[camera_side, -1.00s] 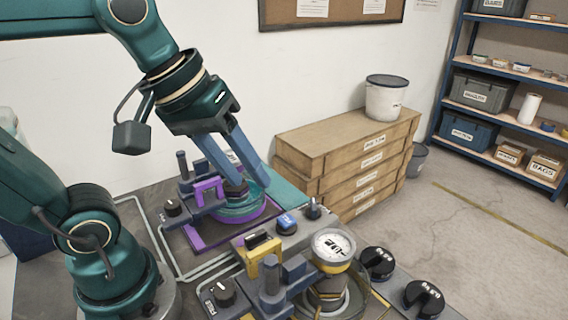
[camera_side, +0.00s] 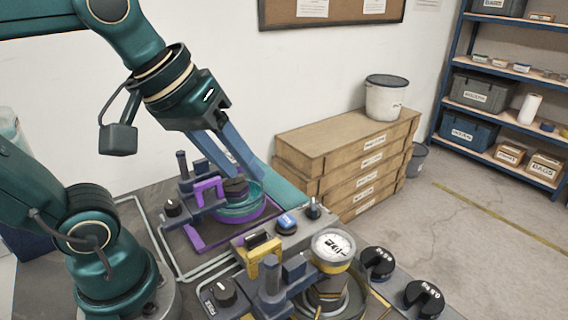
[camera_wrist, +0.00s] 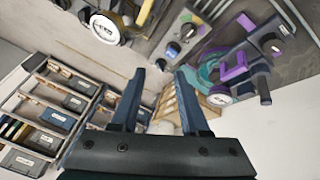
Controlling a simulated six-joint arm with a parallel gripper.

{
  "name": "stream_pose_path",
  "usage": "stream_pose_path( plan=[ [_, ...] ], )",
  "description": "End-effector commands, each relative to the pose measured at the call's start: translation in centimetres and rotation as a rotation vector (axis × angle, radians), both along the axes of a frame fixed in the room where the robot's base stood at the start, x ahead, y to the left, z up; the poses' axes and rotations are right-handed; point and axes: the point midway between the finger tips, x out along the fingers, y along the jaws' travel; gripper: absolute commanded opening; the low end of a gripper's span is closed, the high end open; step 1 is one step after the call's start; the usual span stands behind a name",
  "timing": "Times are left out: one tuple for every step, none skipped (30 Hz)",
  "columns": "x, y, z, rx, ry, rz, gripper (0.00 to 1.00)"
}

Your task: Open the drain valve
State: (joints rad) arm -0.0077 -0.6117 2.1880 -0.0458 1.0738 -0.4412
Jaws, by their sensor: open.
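No readable label shows which part is the drain valve. One station has a purple frame, a purple handle (camera_side: 209,188), a dark upright post (camera_side: 183,166) and a teal round body (camera_side: 240,209). The purple handle also shows in the wrist view (camera_wrist: 236,66). A second station in front has a yellow bracket (camera_side: 262,268), a dark post (camera_side: 271,272) and a white-faced gauge (camera_side: 333,246). My gripper (camera_side: 247,176) is open and empty, fingers pointing down beside and over the purple station's round body. Its fingers partly hide that station. In the wrist view, both fingertips (camera_wrist: 160,72) are apart.
A grey control box with a blue button (camera_side: 286,223) and a small toggle (camera_side: 313,209) sits between the stations. Wooden drawers (camera_side: 345,150) and a white bucket (camera_side: 386,98) are behind, shelves (camera_side: 510,90) farther right.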

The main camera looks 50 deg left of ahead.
Motion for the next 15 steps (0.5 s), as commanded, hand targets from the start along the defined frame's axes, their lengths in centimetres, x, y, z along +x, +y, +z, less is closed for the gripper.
stream_pose_path(
  plan=[
    [1.1,0.1,0.7,-0.013,0.014,0.032,0.45],
    [1.7,0.2,1.0,-0.021,0.023,0.052,0.45],
    [2.4,0.3,1.3,-0.031,0.037,0.077,0.45],
    [3.1,0.3,1.6,-0.037,0.047,0.095,0.45],
    [3.7,0.4,1.7,-0.043,0.060,0.114,0.45],
    [4.6,0.5,1.9,-0.053,0.076,0.139,0.45],
    [5.3,0.6,1.9,-0.057,0.089,0.158,0.45],
    [6.1,0.7,1.9,-0.063,0.104,0.177,0.45],
    [7.1,0.9,1.8,-0.069,0.122,0.202,0.45],
    [7.8,1.0,1.7,-0.073,0.137,0.220,0.45],
    [8.6,1.1,1.5,-0.078,0.150,0.238,0.45],
    [9.5,1.2,1.2,-0.082,0.172,0.261,0.45],
    [10.3,1.4,0.9,-0.085,0.187,0.277,0.45],
    [11.0,1.5,0.5,-0.087,0.202,0.295,0.45],
    [11.9,1.6,0.0,-0.090,0.223,0.315,0.45]
  ],
)
